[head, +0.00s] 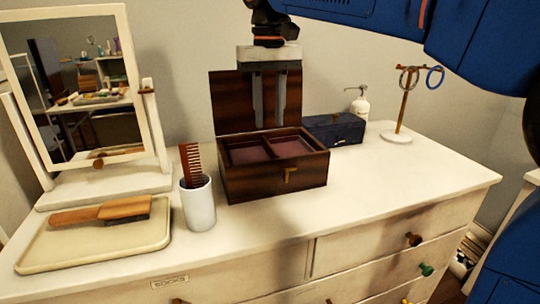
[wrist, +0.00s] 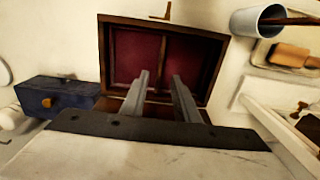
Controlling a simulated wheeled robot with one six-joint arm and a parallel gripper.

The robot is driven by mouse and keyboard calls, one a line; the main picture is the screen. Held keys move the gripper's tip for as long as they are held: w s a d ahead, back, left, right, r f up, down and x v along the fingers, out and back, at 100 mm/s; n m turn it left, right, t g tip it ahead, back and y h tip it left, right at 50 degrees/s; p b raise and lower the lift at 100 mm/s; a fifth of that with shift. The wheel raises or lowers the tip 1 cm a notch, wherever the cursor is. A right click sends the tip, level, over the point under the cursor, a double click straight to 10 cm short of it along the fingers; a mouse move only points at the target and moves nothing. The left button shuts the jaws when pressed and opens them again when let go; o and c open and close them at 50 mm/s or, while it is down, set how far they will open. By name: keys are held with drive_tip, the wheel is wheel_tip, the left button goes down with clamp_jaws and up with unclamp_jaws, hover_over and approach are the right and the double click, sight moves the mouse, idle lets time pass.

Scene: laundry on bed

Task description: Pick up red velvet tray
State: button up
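The red velvet tray (head: 249,155) lies inside a dark wooden box (head: 273,183) on the white dresser. It has two compartments with a wooden divider and looks empty; in the wrist view its lining is deep red (wrist: 132,53). The box lid (head: 228,103) stands open at the back. My gripper (head: 268,122) points down above the box, in front of the lid in the head view. Its two fingers are apart with nothing between them. In the wrist view the fingertips (wrist: 160,75) overlap the tray's near part, close to the divider; contact cannot be told.
A white cup (head: 200,204) with a comb (head: 192,165) stands close to the box's left. A cream tray (head: 92,244) with a brush and a mirror (head: 88,85) are further left. A dark blue box (head: 334,129), pump bottle (head: 360,106) and ring stand (head: 401,104) are right. The front-right top is clear.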

sight(270, 145)
drive_tip(key=shift+s+d+f, duration=0.1)
drive_tip(key=shift+f, duration=1.6)
drive_tip(key=shift+s+f, duration=0.1)
drive_tip(key=shift+f, duration=1.6)
clamp_jaws()
